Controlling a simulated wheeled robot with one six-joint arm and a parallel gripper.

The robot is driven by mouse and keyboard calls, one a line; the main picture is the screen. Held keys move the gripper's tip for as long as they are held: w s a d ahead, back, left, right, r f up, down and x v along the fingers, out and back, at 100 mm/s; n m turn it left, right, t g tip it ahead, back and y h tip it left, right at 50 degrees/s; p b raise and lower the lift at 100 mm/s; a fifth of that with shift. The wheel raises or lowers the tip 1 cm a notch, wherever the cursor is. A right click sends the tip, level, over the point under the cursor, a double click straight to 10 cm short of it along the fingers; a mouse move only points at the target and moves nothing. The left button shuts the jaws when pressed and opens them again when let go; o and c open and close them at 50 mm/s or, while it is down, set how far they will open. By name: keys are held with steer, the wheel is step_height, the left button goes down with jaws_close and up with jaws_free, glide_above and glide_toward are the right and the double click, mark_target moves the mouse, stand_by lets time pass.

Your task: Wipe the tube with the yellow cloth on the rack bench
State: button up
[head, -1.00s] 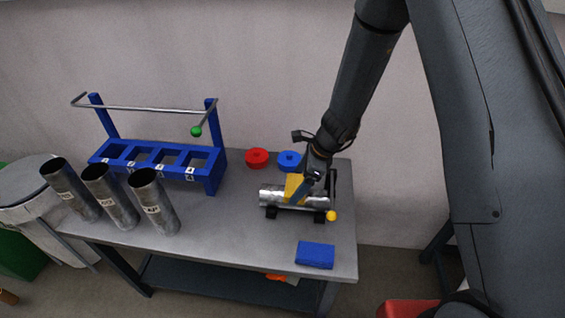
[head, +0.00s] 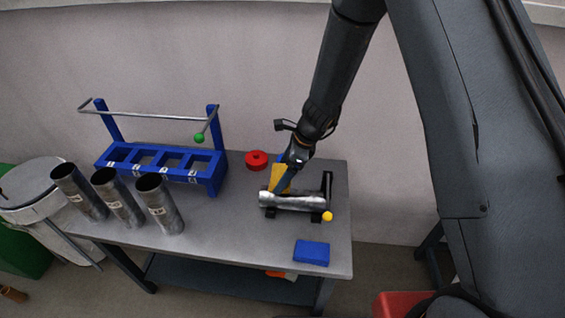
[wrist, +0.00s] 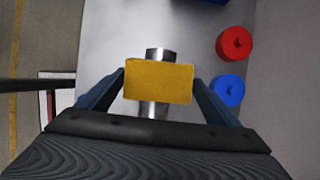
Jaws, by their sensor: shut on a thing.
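A shiny metal tube (head: 300,203) lies on its side on a dark cradle (head: 325,215) with a yellow knob (head: 327,216), at the right part of the grey bench (head: 235,235). My gripper (head: 278,190) is shut on the yellow cloth (head: 279,177), over the left part of the tube. In the wrist view the yellow cloth (wrist: 159,81) spans between the two fingers and covers the middle of the tube (wrist: 155,54). I cannot tell whether cloth and tube touch.
A blue rack (head: 165,160) with a bar and green knob (head: 199,138) stands at the back left. Three tilted metal tubes (head: 160,205) stand at the front left. A red disc (head: 257,160), a blue disc (wrist: 230,90) and a blue block (head: 312,252) lie on the bench.

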steer(key=shift+r+p, duration=0.9)
steer(key=shift+r, duration=0.45)
